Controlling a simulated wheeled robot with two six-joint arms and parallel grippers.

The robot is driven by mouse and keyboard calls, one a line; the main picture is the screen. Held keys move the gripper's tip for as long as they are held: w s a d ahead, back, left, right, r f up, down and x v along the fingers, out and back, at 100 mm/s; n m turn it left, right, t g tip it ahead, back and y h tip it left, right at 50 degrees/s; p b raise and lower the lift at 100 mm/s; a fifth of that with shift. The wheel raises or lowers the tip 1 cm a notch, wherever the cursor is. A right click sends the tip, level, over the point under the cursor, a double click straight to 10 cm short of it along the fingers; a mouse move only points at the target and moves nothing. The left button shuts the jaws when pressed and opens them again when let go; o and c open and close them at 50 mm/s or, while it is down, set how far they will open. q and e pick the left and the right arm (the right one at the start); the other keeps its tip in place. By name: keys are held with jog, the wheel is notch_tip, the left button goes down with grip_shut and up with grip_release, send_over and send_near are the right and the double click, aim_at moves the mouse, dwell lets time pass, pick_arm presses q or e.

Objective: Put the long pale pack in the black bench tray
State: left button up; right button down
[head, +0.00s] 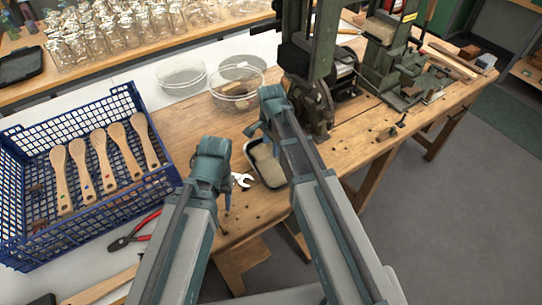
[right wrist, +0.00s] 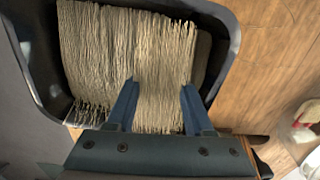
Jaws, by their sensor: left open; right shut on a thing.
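The black bench tray (head: 252,176) stands on the wooden bench in the middle of the head view; its dark rim (right wrist: 232,50) also shows in the right wrist view. Pale bristle material (head: 268,160) lies inside the tray's outline. My right gripper (right wrist: 160,105) is shut on a pale bristle pack (right wrist: 163,75), one finger on each side, within the tray's rim. More pale bristles lie beside it on the left, and I cannot tell where one bundle ends. In the head view my right gripper (head: 262,134) is partly hidden by its arm. My left gripper (head: 227,200) is open and empty, left of the tray.
A blue crate (head: 85,210) with several wooden brush handles stands at left. Clear round dishes (head: 238,88) and a green machine (head: 310,45) stand behind. Bare bench shows right of the tray.

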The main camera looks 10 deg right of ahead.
pick_arm(q)
jog(key=shift+f, duration=0.55)
pick_arm(e)
jog(key=shift+f, duration=0.55)
pick_arm(q)
jog(key=shift+r, duration=0.15)
pick_arm(e)
jog(key=shift+r, duration=0.15)
jog(key=c, duration=0.6)
grip_release()
jog(key=shift+o, duration=0.2)
